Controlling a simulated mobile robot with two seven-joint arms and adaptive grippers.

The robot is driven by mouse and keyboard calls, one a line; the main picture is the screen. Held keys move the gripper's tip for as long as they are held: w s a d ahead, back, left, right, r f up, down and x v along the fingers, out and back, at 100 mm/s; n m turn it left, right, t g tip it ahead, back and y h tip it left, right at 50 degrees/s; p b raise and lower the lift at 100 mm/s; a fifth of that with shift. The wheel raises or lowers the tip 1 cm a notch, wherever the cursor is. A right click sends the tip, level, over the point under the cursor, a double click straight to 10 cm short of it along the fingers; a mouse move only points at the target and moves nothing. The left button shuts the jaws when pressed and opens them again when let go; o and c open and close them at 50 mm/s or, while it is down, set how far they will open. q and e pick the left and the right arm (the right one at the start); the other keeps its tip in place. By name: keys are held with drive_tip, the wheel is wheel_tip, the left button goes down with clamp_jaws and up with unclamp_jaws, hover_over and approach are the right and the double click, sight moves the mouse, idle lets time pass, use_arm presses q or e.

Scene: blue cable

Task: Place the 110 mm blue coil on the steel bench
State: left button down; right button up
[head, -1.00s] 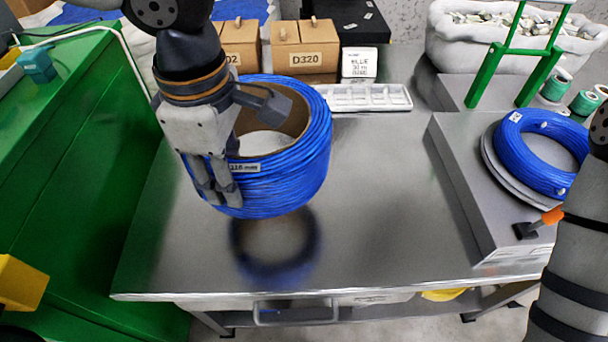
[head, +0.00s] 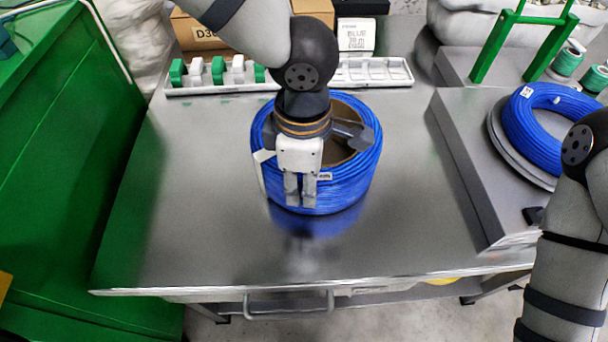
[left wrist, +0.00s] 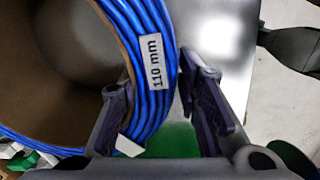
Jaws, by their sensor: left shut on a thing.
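The blue coil (head: 345,190) is a thick ring of blue cable around a brown cardboard core. It lies flat, low at the middle of the steel bench (head: 190,230), with its reflection close under its front edge. I cannot tell whether its underside touches the steel. My left gripper (head: 300,188) is shut on the coil's front wall, from above. In the left wrist view, the coil (left wrist: 138,25) passes between the fingers and its white label (left wrist: 154,62) reads 110 mm.
A white tray (head: 220,90) with green and white pieces lies behind the coil. Another blue coil (head: 535,135) rests on a raised grey platform (head: 470,185) at the right. A green cabinet (head: 60,200) borders the left. The bench front is clear.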

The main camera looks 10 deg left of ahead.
drive_tip(key=shift+r, duration=0.1)
use_arm(q)
drive_tip(key=c, duration=1.2)
unclamp_jaws()
wheel_tip(320, 180, up, 12)
drive_tip(key=shift+s+r+p, duration=0.15)
drive_tip(key=shift+p, duration=0.65)
use_arm(e)
drive_tip(key=shift+w+r+t, duration=0.5)
drive_tip(key=shift+w+r, duration=0.55)
drive_tip(key=shift+w, duration=0.05)
